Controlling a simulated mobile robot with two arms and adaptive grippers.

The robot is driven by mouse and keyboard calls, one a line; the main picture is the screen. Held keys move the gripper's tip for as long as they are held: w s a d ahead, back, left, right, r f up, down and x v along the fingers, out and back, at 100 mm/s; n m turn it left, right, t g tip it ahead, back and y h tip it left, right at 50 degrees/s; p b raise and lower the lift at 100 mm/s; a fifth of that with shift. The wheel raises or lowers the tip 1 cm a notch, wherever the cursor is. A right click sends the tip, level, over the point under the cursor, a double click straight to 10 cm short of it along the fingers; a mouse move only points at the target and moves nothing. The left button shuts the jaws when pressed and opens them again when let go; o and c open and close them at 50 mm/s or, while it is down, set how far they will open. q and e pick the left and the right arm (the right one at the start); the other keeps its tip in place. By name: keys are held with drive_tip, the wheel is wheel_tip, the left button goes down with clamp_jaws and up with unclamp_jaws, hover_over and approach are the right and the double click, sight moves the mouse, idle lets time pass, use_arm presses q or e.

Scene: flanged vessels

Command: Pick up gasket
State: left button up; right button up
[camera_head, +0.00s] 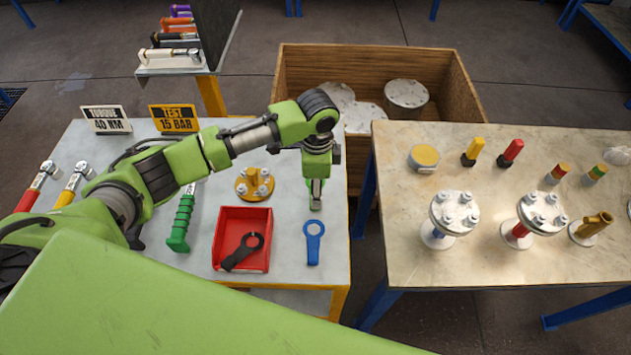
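A blue ring with a tab (313,242), which looks like a gasket, lies flat near the front right of the left table. A similar black ring with a tab (242,251) lies in a red tray (218,240) to its left. My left gripper (316,200) points down just behind the blue gasket and looks apart from it. Its fingers are seen nearly edge-on, so I cannot tell whether they are open. My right gripper is not in view.
A yellow flange with bolts (254,184) and a green-handled torque wrench (184,218) are on the left table (330,270). Flanged vessels (455,213) stand on the right table (400,240). A wooden crate (455,85) stands behind. A gap separates the tables.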

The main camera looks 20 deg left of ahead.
use_arm(q)
drive_tip(key=f, duration=0.1)
drive_tip(key=f+p, duration=0.1)
drive_tip(key=f, duration=0.2)
drive_tip(key=shift+s+a+f+p, duration=0.1)
drive_tip(key=shift+a+p, duration=0.25)
drive_tip(key=shift+f, duration=0.55)
drive_tip(key=c, duration=1)
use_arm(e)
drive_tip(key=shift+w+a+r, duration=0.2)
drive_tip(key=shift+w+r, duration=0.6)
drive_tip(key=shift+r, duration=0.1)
